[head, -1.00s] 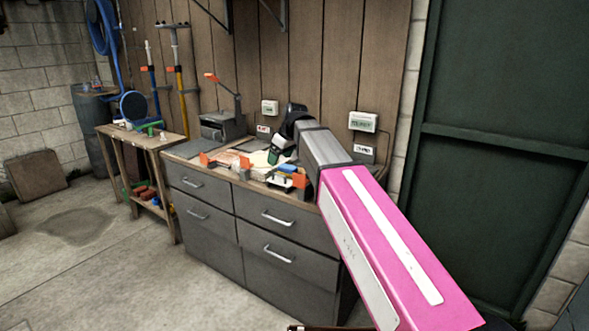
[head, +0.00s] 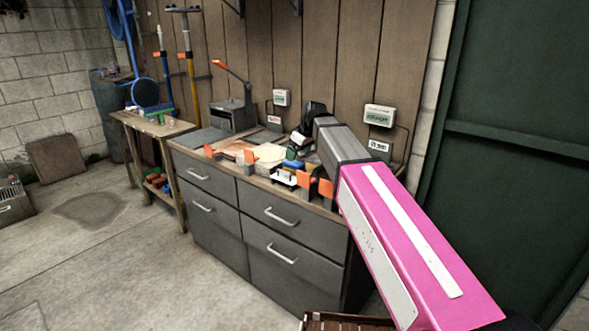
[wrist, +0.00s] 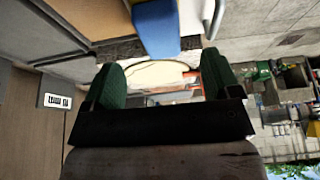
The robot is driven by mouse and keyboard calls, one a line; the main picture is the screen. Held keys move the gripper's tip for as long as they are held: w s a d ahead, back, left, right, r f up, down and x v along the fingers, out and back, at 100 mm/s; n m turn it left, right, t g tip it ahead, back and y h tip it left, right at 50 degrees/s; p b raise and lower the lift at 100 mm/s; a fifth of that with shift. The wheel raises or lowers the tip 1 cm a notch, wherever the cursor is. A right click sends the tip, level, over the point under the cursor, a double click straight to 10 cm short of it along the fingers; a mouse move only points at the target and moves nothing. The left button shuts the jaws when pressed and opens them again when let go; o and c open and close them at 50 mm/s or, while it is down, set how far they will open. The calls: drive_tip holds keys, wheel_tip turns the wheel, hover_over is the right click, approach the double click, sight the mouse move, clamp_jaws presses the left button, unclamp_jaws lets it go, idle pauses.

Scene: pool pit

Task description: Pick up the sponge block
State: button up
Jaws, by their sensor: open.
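A blue block (wrist: 157,28), which looks like the sponge block, shows at the top of the wrist view, beyond my fingertips. It also shows as a small blue patch (head: 293,164) on the cabinet top in the head view, by a small white item. My gripper (wrist: 163,80) is open, with its two green finger pads apart and nothing held between them. In the head view my gripper (head: 292,154) hangs over the cabinet top, close behind the blue patch. My arm hides part of the counter's right side.
The grey drawer cabinet (head: 222,221) has a crowded top. Orange-ended clamps (head: 318,187) stand near its front edge, close to the blue block. A grey machine with a red lever (head: 232,114) stands at the back left. Wall boxes (head: 380,116) are behind. Floor in front is clear.

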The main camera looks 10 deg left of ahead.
drive_tip(key=shift+x, duration=3)
drive_tip(key=shift+a+r, duration=0.1)
drive_tip(key=shift+a, duration=0.05)
drive_tip(key=c, duration=1.1)
drive_tip(key=shift+r, duration=0.15)
drive_tip(key=shift+r, duration=0.6)
wheel_tip(320, 180, up, 3)
drive_tip(key=shift+f, duration=0.2)
drive_tip(key=s+a+r, duration=0.4)
drive_tip(key=s+a, duration=0.1)
drive_tip(key=s+a+r, duration=0.3)
drive_tip(key=shift+s+a, duration=0.1)
drive_tip(key=shift+a, duration=0.1)
drive_tip(key=o, duration=0.4)
drive_tip(key=shift+c, duration=1.2)
